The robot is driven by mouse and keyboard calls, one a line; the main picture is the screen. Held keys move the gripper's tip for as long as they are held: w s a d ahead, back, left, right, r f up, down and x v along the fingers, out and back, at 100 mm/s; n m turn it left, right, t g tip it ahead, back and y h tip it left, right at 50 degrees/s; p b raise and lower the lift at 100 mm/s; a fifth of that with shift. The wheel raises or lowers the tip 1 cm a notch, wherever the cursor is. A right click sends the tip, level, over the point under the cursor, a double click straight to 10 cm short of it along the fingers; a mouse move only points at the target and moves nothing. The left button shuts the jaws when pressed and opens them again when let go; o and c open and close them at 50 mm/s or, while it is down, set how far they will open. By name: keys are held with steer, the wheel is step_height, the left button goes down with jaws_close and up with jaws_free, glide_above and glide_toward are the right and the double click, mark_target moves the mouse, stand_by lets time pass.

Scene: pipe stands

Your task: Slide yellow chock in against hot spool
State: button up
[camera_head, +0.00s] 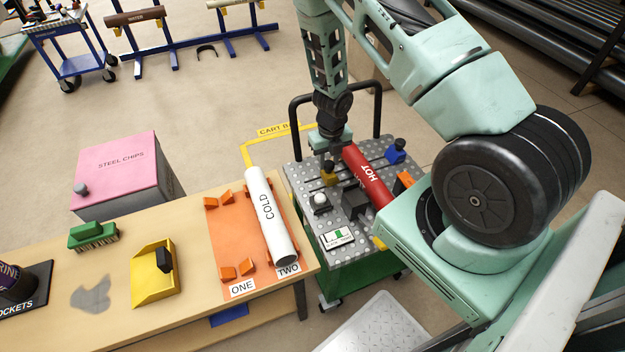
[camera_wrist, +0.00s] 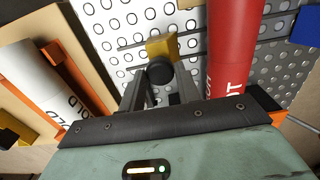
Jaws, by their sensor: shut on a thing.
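The yellow chock (camera_head: 329,179) stands on the perforated metal cart top, left of the red hot spool (camera_head: 366,172). In the wrist view the chock (camera_wrist: 160,46) has a round black knob (camera_wrist: 160,73) on top. My gripper (camera_head: 328,162) points down over the chock and is shut on its knob; the fingers (camera_wrist: 160,85) show on both sides of it. The hot spool (camera_wrist: 235,45) lies to the right, and a strip of bare plate shows between it and the chock. The chock's lower part is partly hidden.
A blue chock (camera_head: 396,152) stands beyond the spool on the right. A dark block (camera_head: 354,202) and a white-domed fixture (camera_head: 319,204) sit in front on the cart. The white cold spool (camera_head: 268,217) lies on the orange rack on the wooden table, left.

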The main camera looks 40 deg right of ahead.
steer(key=shift+s+d, duration=0.1)
steer(key=shift+d, duration=0.1)
steer(key=shift+s+d+b, duration=0.15)
steer(key=shift+s+d, duration=0.05)
steer(key=shift+d, duration=0.6)
steer(key=shift+s+d+b, duration=0.1)
steer(key=shift+s+d, duration=0.15)
steer(key=shift+d, duration=0.5)
steer(key=shift+s+d+b, duration=0.15)
steer(key=shift+s+d, duration=0.05)
steer(key=shift+d, duration=0.6)
steer(key=o, duration=0.7)
steer(key=shift+r, duration=0.1)
step_height(320, 180, up, 7)
steer(key=p, duration=0.7)
